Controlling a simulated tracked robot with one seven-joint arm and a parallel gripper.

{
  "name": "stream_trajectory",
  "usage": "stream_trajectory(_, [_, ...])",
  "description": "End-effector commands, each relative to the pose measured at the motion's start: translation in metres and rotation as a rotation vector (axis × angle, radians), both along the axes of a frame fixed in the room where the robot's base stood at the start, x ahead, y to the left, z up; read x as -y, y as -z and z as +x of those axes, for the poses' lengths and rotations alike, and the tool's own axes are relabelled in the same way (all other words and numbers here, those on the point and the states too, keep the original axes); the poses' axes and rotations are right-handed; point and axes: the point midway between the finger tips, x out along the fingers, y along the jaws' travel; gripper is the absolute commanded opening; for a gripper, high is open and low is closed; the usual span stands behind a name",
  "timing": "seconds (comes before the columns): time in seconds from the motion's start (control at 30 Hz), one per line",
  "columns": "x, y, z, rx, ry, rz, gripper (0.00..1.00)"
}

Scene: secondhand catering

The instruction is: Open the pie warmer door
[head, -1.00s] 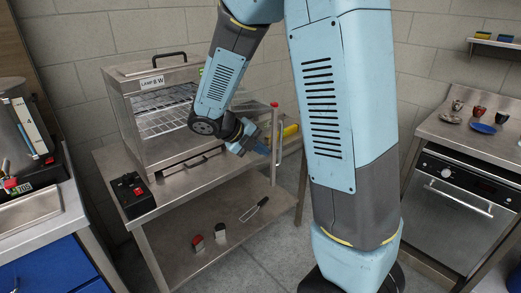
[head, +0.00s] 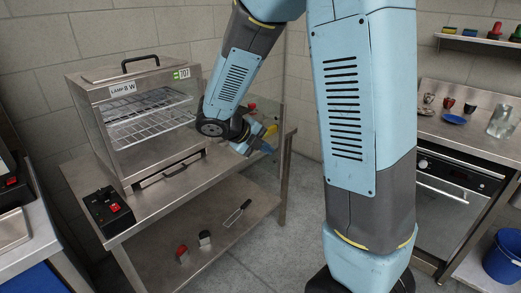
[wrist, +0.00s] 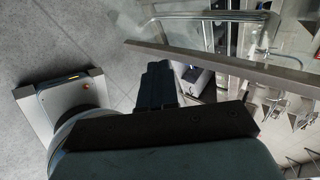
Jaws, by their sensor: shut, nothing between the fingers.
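The pie warmer (head: 107,95) is a steel box with wire racks (head: 150,115), standing on a steel bench at the left in the head view. A dark handle (head: 175,171) shows low at its front. I cannot tell whether a clear door pane covers the front. My gripper (head: 265,148) is right of the warmer, pointing right and down, apart from the handle. In the wrist view my dark gripper fingers (wrist: 158,86) are together with nothing held. A steel bar (wrist: 230,66) crosses beyond them; I cannot tell what it belongs to.
A black control box (head: 108,207) sits at the bench's (head: 160,205) front left. Grey floor (head: 300,240) is clear between.

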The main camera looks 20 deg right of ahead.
Motion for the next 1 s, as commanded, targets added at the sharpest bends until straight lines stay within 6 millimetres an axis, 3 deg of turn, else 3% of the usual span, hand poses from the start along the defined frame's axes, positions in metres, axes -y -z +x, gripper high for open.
stream_trajectory(0.23, [-0.007,0.000,-0.003,-0.001,0.000,-0.001,0.00])
stream_trajectory(0.43, [-0.034,0.001,-0.015,-0.001,0.000,0.000,0.00])
stream_trajectory(0.7, [-0.068,-0.037,-0.035,0.003,0.003,0.002,0.00])
stream_trajectory(1.0, [-0.092,-0.063,-0.049,0.000,0.004,0.000,0.00])
